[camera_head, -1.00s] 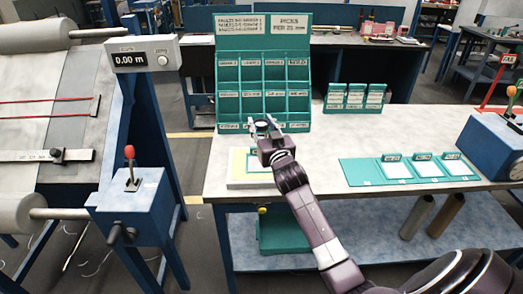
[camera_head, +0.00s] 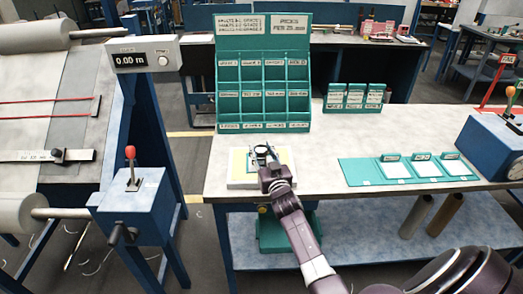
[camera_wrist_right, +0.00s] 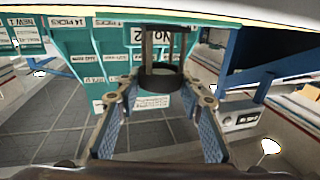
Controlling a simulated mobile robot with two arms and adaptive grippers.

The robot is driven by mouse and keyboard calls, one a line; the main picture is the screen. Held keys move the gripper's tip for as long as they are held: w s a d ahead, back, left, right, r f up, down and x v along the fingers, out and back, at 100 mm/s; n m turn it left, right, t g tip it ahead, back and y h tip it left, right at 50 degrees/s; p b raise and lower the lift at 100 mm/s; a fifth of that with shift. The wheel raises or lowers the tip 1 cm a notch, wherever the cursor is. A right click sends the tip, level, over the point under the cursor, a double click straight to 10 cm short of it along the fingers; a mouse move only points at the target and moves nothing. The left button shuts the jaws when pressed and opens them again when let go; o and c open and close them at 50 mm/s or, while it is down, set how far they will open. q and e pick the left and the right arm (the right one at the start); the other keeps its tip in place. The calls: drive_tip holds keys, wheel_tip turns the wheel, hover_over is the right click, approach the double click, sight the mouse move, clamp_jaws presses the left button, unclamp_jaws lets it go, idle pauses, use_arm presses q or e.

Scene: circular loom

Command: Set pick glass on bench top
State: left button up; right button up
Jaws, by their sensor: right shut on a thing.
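The pick glass (camera_head: 261,149) is a small dark piece with a ring-like part. My right gripper (camera_head: 264,157) is shut on it. In the right wrist view the pick glass (camera_wrist_right: 161,77) sits between the two fingertips, with dark uprights above a black round part. In the head view the gripper and glass are over the yellow-edged board with a pale sheet at the front left of the bench top (camera_head: 320,150). Whether the glass touches the board I cannot tell. My left gripper is not in view.
A green pigeonhole rack (camera_head: 263,80) stands behind the gripper. A small green card holder (camera_head: 353,97) is to its right, and a green mat (camera_head: 360,172) with white cards lies at the front right. The bench middle is clear. A blue lever box (camera_head: 135,205) stands left.

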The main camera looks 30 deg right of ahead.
sight(260, 154)
drive_tip(key=shift+f, duration=0.15)
drive_tip(key=o, duration=1.2)
drive_tip(key=shift+c, duration=0.2)
drive_tip(key=shift+f, duration=0.1)
drive_tip(key=shift+s+a+b, duration=0.1)
drive_tip(key=shift+s+b, duration=0.2)
drive_tip(key=shift+s, duration=0.05)
drive_tip(key=b+v, duration=0.1)
drive_tip(key=v, duration=0.5)
drive_tip(key=shift+a+b, duration=0.4)
drive_tip(key=shift+s+a+r, duration=0.15)
drive_tip(key=shift+s+r, duration=0.1)
drive_tip(key=shift+s, duration=0.2)
